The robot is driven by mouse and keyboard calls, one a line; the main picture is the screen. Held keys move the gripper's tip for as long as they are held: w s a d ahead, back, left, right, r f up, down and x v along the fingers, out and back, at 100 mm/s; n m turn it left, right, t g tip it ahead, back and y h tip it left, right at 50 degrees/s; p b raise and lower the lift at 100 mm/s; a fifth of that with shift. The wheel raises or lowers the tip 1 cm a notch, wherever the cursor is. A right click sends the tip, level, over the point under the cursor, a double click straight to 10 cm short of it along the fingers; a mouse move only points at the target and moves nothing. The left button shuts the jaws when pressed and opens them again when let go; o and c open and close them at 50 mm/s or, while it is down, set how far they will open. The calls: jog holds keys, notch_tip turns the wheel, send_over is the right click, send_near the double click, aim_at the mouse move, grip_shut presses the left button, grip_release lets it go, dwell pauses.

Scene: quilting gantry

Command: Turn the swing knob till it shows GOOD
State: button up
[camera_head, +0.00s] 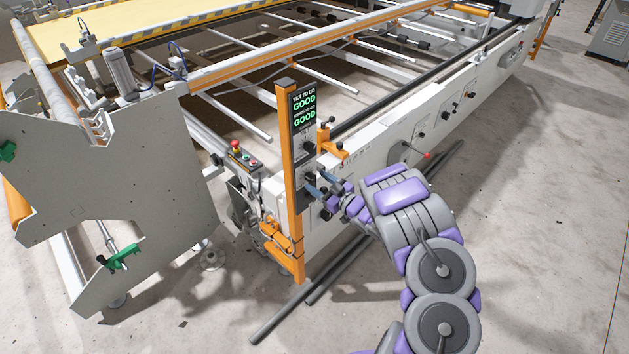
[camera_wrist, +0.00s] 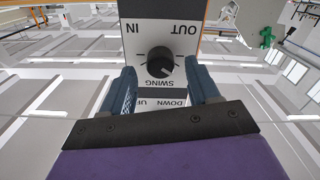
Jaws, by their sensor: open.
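The swing knob (camera_wrist: 160,62) is black and round with a white pointer mark, on a white panel labelled IN, OUT and SWING. The wrist view shows it upside down. My gripper (camera_wrist: 159,67) is open, with one blue finger on each side of the knob; gaps show between them. In the head view my gripper (camera_head: 311,182) is at the lower part of the control panel and hides the swing knob. The display (camera_head: 304,108) above shows two green GOOD readings; the upper is labelled TILT TO GO, the lower label is too small to read surely.
An orange post (camera_head: 289,180) carries the panel, and an orange bracket (camera_head: 333,145) juts out to its right. Another dark knob (camera_head: 308,147) sits above my gripper. Dark bars (camera_head: 330,277) lie on the floor below. Open floor lies to the right.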

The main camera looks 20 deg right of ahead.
jog(key=shift+x, duration=1.15)
jog(key=c, duration=1)
jog(key=shift+b, duration=0.4)
jog(key=shift+n, duration=0.3)
jog(key=o, duration=1)
jog(key=v, duration=1.7)
jog(key=shift+p, duration=0.45)
